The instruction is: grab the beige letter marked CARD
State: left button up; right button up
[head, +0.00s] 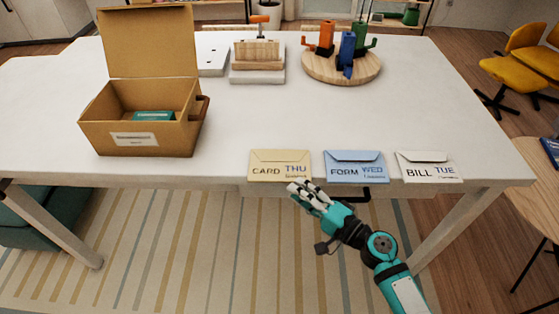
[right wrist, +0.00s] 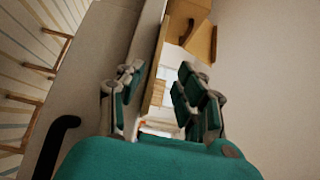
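The beige letter marked CARD (head: 266,161) lies flat at the table's front edge, the leftmost of three letters in the head view. My right gripper (head: 296,188) is just in front of its lower right part, at the table edge. In the right wrist view the gripper (right wrist: 160,90) is open, with a gap between its two fingers. A narrow beige strip (right wrist: 154,88), seemingly the letter seen nearly edge-on, shows in that gap. I cannot tell whether a finger touches it. My left gripper is not in view.
A blue letter marked FORM (head: 355,160) and a white letter marked BILL (head: 428,160) lie to the right on the white table (head: 240,120). An open cardboard box (head: 160,141) stands at left. A round wooden board (head: 342,70) with colored pieces stands behind.

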aim_at(282, 182)
jog(key=p+x, duration=0.1)
jog(key=x, duration=0.3)
jog(key=shift+w+a+f+p, duration=0.1)
jog(key=shift+w+a+p, duration=0.2)
jog(key=shift+p, duration=0.1)
jog(key=shift+w+a+f, duration=0.15)
jog(key=shift+w+a, duration=0.05)
jog(key=shift+a, duration=0.1)
jog(key=shift+c, duration=0.3)
grip_shut()
